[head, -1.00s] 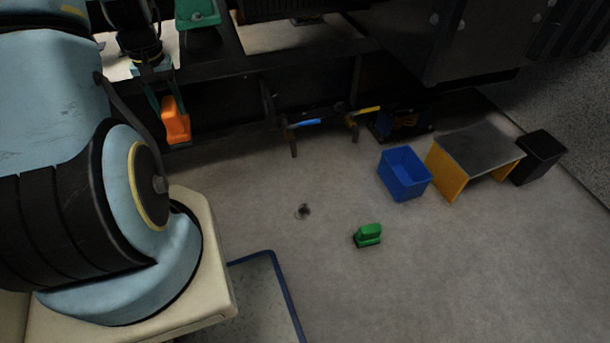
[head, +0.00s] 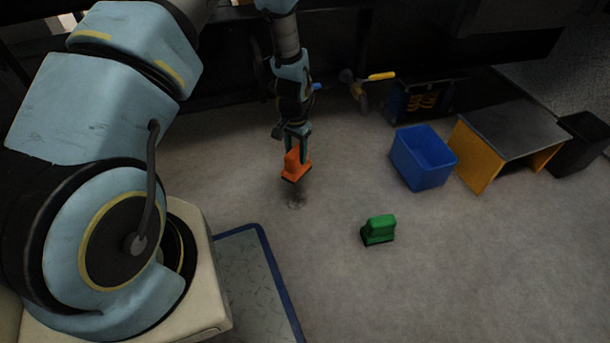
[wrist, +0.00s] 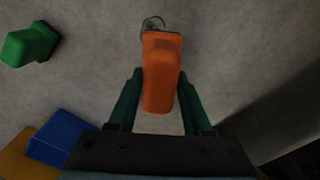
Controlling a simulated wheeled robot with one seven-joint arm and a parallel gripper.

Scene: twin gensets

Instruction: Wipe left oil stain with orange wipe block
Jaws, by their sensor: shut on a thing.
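My gripper (head: 298,133) is shut on the orange wipe block (head: 295,165) and holds it upright over the floor. The block also shows between the green fingers in the wrist view (wrist: 161,80). A small dark oil stain (head: 297,201) is on the grey floor just below the block in the head view. In the wrist view the stain (wrist: 153,23) shows at the block's far end, partly hidden by it. Whether the block touches the floor I cannot tell; it appears to be slightly above it.
A green block (head: 378,230) stands on the floor to the right of the stain. A blue bin (head: 424,157), a yellow-legged table (head: 512,130) and a dark bin (head: 585,142) stand further right. A blue-edged mat (head: 255,280) lies in front. Dark machinery lines the back.

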